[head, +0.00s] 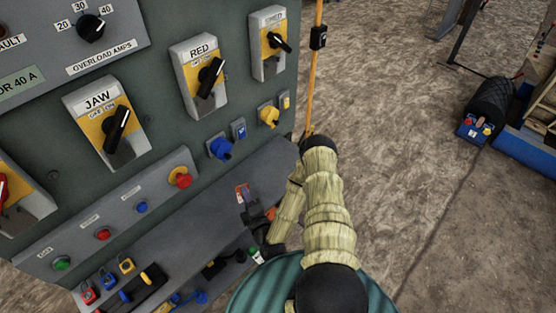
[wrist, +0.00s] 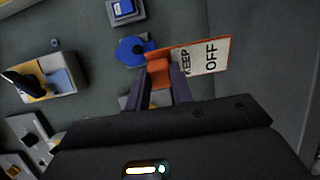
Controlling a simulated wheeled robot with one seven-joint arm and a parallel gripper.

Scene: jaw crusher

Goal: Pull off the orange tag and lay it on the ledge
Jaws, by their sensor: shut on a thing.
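The orange tag (wrist: 200,57) has a white face reading KEEP OFF, and its orange end sits between the fingers of my gripper (wrist: 160,80) in the wrist view. In the head view the tag (head: 242,191) shows small above the dark gripper (head: 253,212), in front of the grey ledge (head: 205,212) below the switch panel. The tag's edge overlaps a blue knob (wrist: 130,51) in the wrist view; I cannot tell whether they touch. The ledge runs along the panel's foot, its right part partly hidden by my arm.
Several padlocks, such as a red one (head: 88,291), and other small items lie along the lower left. The panel carries a JAW switch (head: 108,122), a RED switch (head: 202,77) and a yellow knob (head: 268,115). Bare ledge surface shows left of my gripper.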

